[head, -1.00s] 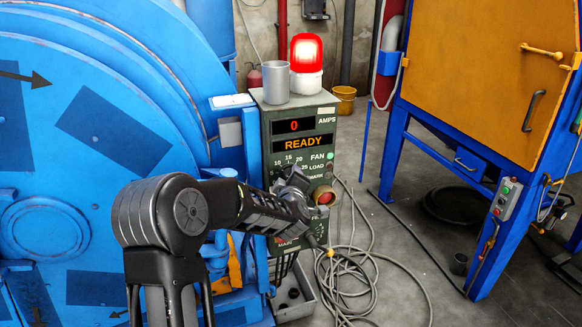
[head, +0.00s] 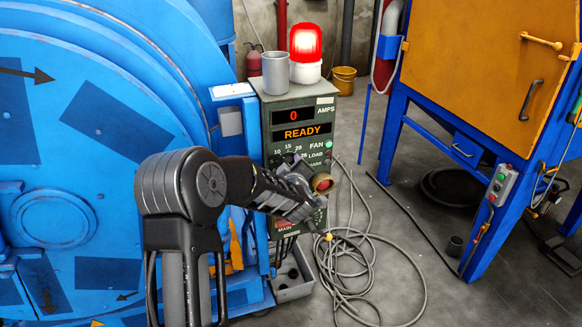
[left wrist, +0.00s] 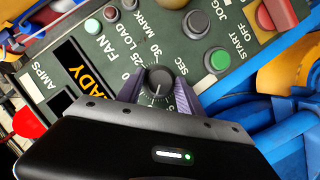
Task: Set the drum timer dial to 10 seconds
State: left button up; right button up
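The drum timer dial (left wrist: 158,79) is a small dark round knob with a scale around it on the green control panel (head: 270,104). In the left wrist view the numbers 25 and 30 and the word SEC show near it, and the rest of the scale is partly hidden. A pale mark shows on the knob, but I cannot read its setting. My left gripper (left wrist: 158,92) has its two purple-grey fingers on either side of the knob, with small gaps showing. In the head view this gripper (head: 298,161) covers the dial. My right gripper is in neither view.
The panel displays (head: 299,132) read 0 and READY. A grey cup (head: 276,73) and a lit red beacon (head: 306,45) stand on top. The blue drum (head: 60,130) stands left; cables (head: 360,265) lie below.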

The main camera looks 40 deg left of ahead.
pick_arm(q)
jog(key=shift+o, duration=1.3)
jog(key=v, duration=0.7)
jog(key=shift+s+d+r, duration=0.15)
jog(key=shift+s+d, duration=0.1)
jog(key=shift+s, duration=0.05)
